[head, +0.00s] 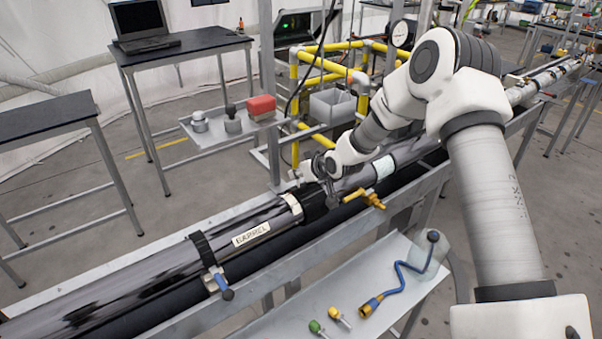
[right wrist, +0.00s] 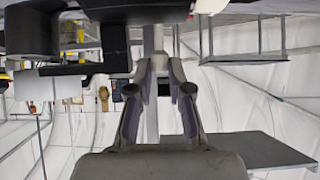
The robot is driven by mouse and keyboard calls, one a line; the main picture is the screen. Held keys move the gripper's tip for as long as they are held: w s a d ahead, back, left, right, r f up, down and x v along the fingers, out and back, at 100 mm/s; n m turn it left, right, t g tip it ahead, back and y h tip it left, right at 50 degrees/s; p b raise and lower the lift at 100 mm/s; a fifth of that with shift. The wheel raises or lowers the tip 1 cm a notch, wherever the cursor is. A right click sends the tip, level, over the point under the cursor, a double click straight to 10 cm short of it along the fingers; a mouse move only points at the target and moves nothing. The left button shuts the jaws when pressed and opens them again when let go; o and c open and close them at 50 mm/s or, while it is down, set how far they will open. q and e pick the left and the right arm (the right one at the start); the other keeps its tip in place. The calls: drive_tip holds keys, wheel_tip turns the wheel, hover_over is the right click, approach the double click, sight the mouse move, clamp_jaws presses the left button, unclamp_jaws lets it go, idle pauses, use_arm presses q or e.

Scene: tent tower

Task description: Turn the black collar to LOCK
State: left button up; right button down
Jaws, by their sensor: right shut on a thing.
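The black collar (head: 314,204) sits around the long dark barrel tube, just right of a cream band. My right gripper (head: 318,174) is at the collar's upper back side, its fingers shut on part of it. The collar also shows as a dark round body at the top of the right wrist view (right wrist: 135,9). There my right gripper's fingers (right wrist: 156,68) reach up to it; the exact contact is partly hidden. I cannot read a LOCK mark. My left gripper is not in view.
The tube labelled BARREL (head: 252,233) lies along a metal rail. A brass valve (head: 366,197) sticks out right of the collar. A front shelf holds a blue hose (head: 405,280) and green and yellow-capped fittings.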

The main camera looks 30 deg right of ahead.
drive_tip(key=shift+w+r, duration=0.3)
drive_tip(key=shift+r, duration=0.15)
drive_tip(key=c, duration=1.3)
unclamp_jaws()
drive_tip(key=shift+c, duration=0.2)
drive_tip(key=shift+w+a+f, duration=0.1)
drive_tip(key=shift+w+f, duration=0.15)
drive_tip(key=shift+f, duration=0.15)
drive_tip(key=a+v, duration=0.1)
drive_tip(key=v, duration=1.1)
drive_tip(key=shift+d, duration=0.4)
